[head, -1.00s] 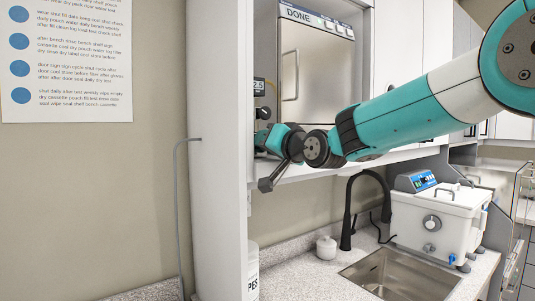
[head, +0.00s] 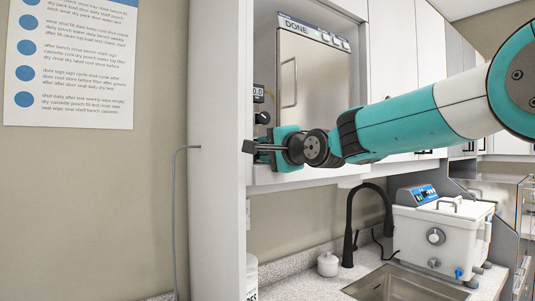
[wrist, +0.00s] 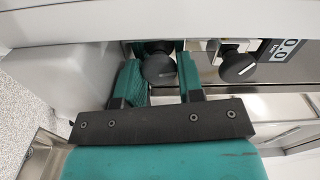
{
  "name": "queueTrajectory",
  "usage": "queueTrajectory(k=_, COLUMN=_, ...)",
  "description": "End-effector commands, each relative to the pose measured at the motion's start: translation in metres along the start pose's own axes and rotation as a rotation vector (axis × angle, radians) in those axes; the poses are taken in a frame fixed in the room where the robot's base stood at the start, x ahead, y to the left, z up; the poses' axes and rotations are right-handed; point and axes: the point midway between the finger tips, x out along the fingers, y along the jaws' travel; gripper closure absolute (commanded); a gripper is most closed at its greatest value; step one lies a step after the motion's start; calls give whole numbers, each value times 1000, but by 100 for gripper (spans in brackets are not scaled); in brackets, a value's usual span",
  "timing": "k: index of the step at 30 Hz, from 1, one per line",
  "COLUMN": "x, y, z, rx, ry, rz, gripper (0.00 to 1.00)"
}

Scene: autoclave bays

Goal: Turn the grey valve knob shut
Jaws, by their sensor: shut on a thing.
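The grey valve knob (wrist: 158,69) is round and dark grey, low on the front of the autoclave (head: 312,85) in the wall bay. In the wrist view it sits between the two teal fingers of my gripper (wrist: 160,77), which is shut on it from both sides. In the head view my gripper (head: 272,148) is at the lower left of the bay and hides this knob. The door of the autoclave is closed, and its top strip reads "DONE".
A black knob (wrist: 238,67) with a white line is just right of the held one. A small display (wrist: 286,48) beside it reads 0.0. The bay's side panel (head: 215,150) stands close left. A sink (head: 405,284), black faucet (head: 350,225) and white bath unit (head: 435,235) are below.

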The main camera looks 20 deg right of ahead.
Motion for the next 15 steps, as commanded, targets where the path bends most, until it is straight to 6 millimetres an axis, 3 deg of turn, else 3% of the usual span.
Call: queueTrajectory(k=15, x=0, y=1, z=0, rx=163, ry=1, rz=0, gripper=89)
